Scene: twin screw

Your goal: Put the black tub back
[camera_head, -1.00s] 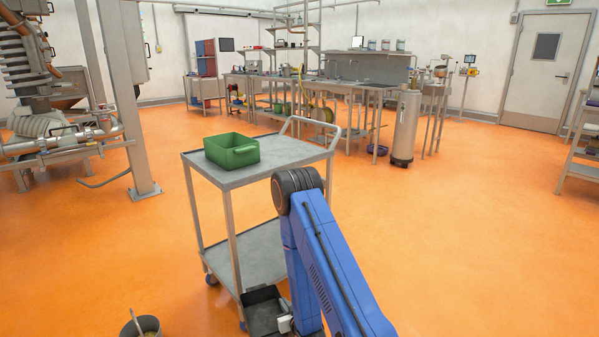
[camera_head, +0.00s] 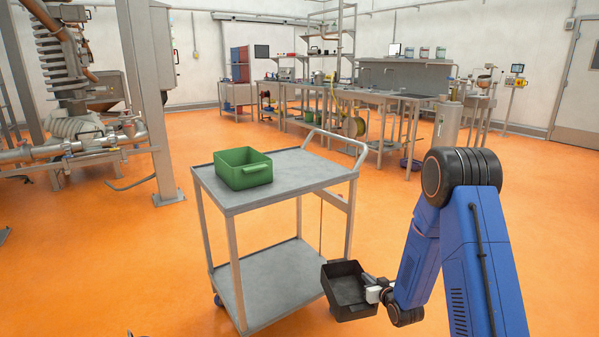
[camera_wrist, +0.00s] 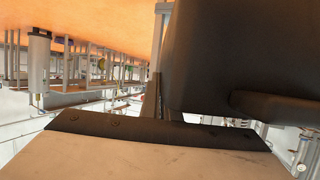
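The black tub (camera_head: 343,284) is in the air, tilted, at the right front of the cart in the head view. My gripper (camera_head: 372,293) is at the tub's right side and appears shut on it; the exact contact is hidden. In the wrist view the dark tub (camera_wrist: 240,50) fills the upper right, with a handle-like ledge below it. The gripper's black-edged pale body (camera_wrist: 150,150) fills the bottom there. The fingertips are not clear.
A grey two-shelf cart (camera_head: 300,172) stands close ahead. Machinery (camera_head: 80,120) stands left, workbenches (camera_head: 380,95) behind. Orange floor is open on the right.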

